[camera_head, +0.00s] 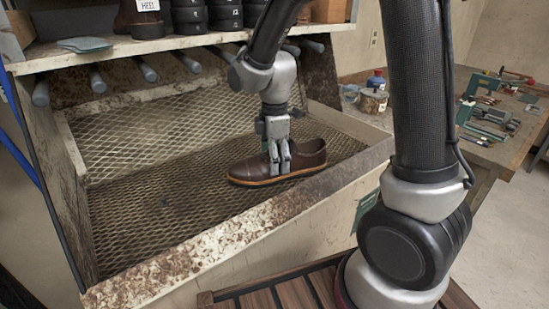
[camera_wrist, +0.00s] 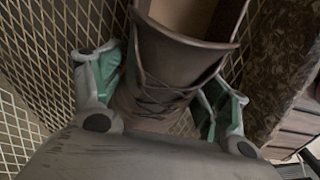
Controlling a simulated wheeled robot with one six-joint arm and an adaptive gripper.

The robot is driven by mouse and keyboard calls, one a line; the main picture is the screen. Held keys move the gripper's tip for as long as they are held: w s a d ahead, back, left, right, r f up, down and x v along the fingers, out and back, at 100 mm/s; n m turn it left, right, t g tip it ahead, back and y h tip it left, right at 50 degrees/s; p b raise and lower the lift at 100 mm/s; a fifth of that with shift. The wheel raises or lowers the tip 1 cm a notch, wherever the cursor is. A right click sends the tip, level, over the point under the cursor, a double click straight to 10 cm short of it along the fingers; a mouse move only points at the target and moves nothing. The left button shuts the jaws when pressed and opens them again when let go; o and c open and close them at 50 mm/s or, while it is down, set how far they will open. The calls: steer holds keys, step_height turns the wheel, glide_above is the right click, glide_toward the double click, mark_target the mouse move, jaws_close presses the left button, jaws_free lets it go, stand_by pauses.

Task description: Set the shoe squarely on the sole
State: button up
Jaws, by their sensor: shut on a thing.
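A brown leather shoe (camera_head: 253,168) stands in the wire-mesh tray, toe to the left and heel to the right. My gripper (camera_head: 281,166) comes down from above and is shut on the shoe across its middle. In the wrist view, the shoe (camera_wrist: 170,60) with its laces and opening lies between the green-padded fingers. A tan sole edge (camera_head: 262,182) runs along the shoe's bottom. I cannot tell whether this is a separate sole or part of the shoe, nor whether it touches the mesh. No other sole is clearly in view.
The mesh tray (camera_head: 125,215) is free left of the shoe, with a worn raised rim (camera_head: 230,235) at the front. A shelf (camera_head: 120,50) with pegs below it hangs over the back. A bench (camera_head: 490,150) with tools and jars stands right.

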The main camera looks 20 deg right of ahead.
steer(key=o, duration=1.3)
step_height(320, 180, up, 12)
steer(key=shift+m, duration=0.9)
steer(key=s+m, duration=0.1)
steer(key=s+d+f+m, duration=0.1)
steer(key=m, duration=0.1)
steer(key=shift+s+f+m, duration=0.15)
steer(key=shift+s+m, duration=0.05)
steer(key=shift+m, duration=0.1)
steer(key=s+d+r+m+t, duration=0.1)
steer(key=s+d+r+m, duration=0.1)
steer(key=s+d+m, duration=0.2)
steer(key=s+d+r+m+t, duration=0.2)
steer(key=s+d+m, duration=0.2)
steer(key=s, duration=0.3)
steer(key=s+d+r+m+t, duration=0.1)
steer(key=s+d+r+m, duration=0.1)
steer(key=s+d+m, duration=0.2)
steer(key=shift+s+d+r, duration=0.2)
steer(key=shift+s+d, duration=0.2)
steer(key=shift+d, duration=0.1)
steer(key=shift+s+d+r, duration=0.2)
steer(key=shift+s+d, duration=0.2)
steer(key=shift+d, duration=0.05)
